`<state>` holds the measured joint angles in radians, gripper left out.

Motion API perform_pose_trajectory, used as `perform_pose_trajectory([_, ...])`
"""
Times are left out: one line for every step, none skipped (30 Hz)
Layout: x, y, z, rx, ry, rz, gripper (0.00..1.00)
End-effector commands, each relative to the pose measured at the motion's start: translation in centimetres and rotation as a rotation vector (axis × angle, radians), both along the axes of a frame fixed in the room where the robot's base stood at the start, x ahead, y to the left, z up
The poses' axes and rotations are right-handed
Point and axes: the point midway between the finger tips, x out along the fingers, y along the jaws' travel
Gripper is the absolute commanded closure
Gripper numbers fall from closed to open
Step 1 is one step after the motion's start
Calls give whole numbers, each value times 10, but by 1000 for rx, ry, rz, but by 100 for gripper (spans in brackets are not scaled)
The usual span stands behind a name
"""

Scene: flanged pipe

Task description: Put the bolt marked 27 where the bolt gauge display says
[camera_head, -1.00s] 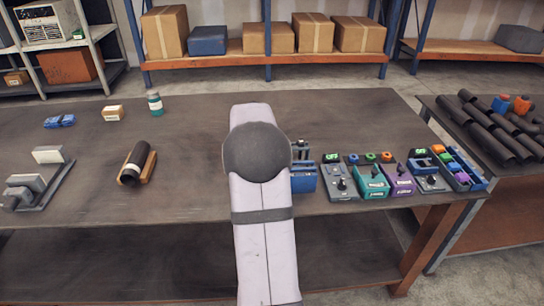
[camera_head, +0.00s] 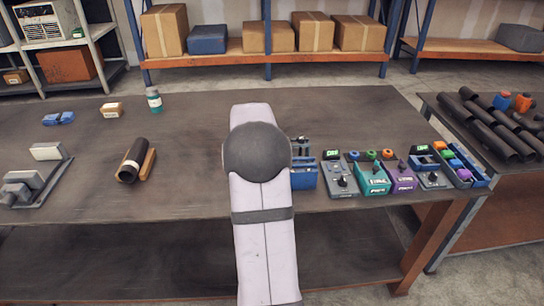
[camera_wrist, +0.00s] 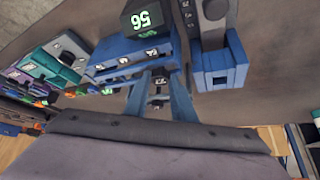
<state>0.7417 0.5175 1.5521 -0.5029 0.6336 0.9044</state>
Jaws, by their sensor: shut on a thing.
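My gripper (camera_wrist: 160,77), two blue fingers, is shut on a small dark bolt (camera_wrist: 158,84) with a pale number mark, seen turned over and hard to read. It hangs close in front of a blue gauge block (camera_wrist: 130,60) with several numbered marks. In the head view my arm hides the gripper and the bolt.
A blue holder (camera_wrist: 220,68) with grey parts stands beside the gauge in the wrist view. Teal (camera_head: 373,180) and purple (camera_head: 402,179) boxes with knobs stand to the right. A black pipe (camera_head: 132,161) on a wooden cradle lies left.

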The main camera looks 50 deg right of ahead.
Motion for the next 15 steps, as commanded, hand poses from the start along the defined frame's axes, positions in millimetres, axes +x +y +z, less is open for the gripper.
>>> perform_pose_trajectory([0, 0, 1, -1, -1, 1, 100])
perform_pose_trajectory([0, 0, 1, -1, -1, 1, 100])
perform_pose_trajectory([0, 0, 1, -1, -1, 1, 100])
perform_pose_trajectory([0, 0, 1, -1, -1, 1, 100])
perform_pose_trajectory([0, 0, 1, -1, -1, 1, 100])
perform_pose_trajectory([0, 0, 1, -1, -1, 1, 100])
perform_pose_trajectory([0, 0, 1, -1, -1, 1, 100])
perform_pose_trajectory([0, 0, 1, -1, -1, 1, 100])
perform_pose_trajectory([0, 0, 1, -1, -1, 1, 72])
perform_pose_trajectory([0, 0, 1, -1, -1, 1, 65])
perform_pose_trajectory([0, 0, 1, -1, -1, 1, 58])
perform_pose_trajectory([0, 0, 1, -1, -1, 1, 55])
perform_pose_trajectory([0, 0, 1, -1, -1, 1, 55])
perform_pose_trajectory([0, 0, 1, -1, -1, 1, 55])
perform_pose_trajectory([0, 0, 1, -1, -1, 1, 55])
